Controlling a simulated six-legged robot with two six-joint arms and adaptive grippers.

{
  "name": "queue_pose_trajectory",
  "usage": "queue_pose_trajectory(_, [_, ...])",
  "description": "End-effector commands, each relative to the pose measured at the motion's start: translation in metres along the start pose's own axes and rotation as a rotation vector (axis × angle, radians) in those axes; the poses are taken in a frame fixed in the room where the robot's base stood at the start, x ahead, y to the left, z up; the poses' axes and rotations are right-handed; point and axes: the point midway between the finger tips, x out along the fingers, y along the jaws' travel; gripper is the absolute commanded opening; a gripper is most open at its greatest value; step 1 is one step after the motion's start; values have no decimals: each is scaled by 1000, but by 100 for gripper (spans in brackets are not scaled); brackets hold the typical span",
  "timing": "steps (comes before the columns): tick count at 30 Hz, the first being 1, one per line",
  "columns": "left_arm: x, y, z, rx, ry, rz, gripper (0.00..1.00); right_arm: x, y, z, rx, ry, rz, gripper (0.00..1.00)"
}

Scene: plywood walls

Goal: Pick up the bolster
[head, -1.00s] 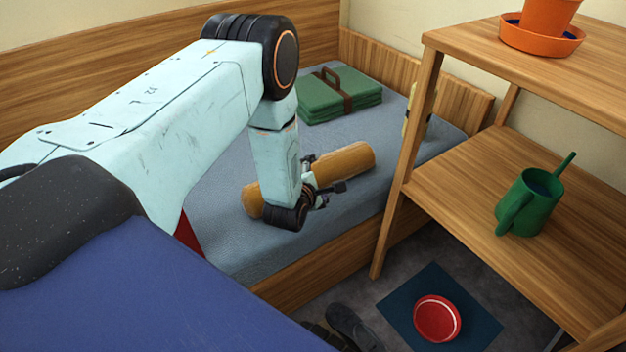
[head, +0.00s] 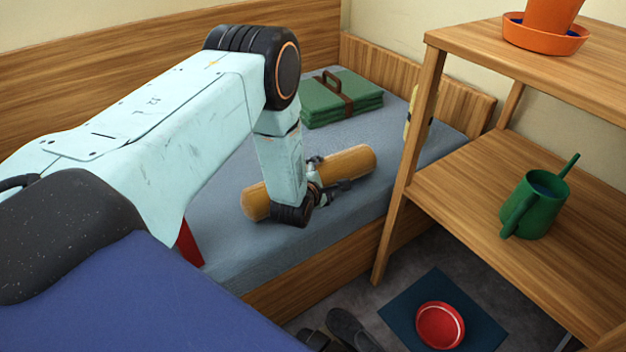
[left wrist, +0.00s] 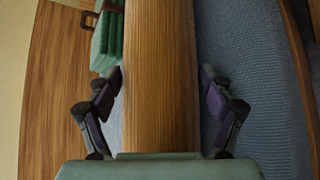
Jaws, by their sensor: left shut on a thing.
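The bolster (head: 352,162) is a long tan-brown cylinder lying on the blue-grey mattress (head: 235,245). My left gripper (head: 328,180) comes down over its middle and is shut on it. In the left wrist view the bolster (left wrist: 160,70) runs up the picture between the two fingers of my left gripper (left wrist: 161,95), one on each side. The bolster appears to lie on the mattress still; its underside is hidden. Part of its middle is hidden behind my wrist in the head view. My right gripper is not in view.
A folded green blanket (head: 345,103) with a brown strap lies at the bed's far end. A wooden shelf (head: 470,190) to the right holds a green watering can (head: 533,205) and an orange pot (head: 548,35). A red bowl (head: 440,325) sits on a dark mat on the floor.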

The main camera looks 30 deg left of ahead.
Motion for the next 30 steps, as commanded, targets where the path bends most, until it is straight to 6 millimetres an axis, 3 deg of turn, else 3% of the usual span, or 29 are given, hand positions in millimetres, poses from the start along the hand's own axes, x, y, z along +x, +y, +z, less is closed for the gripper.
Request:
queue_pose_trajectory(5, [0,0,-1,2,0,-2,34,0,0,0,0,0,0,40])
queue_pose_trajectory(14, [-2,6,2,1,0,1,34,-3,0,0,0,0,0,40])
queue_pose_trajectory(24, [-28,58,29,-1,-1,3,34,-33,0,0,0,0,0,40])
queue_pose_trajectory(30, [-38,78,40,0,-2,3,34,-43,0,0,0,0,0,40])
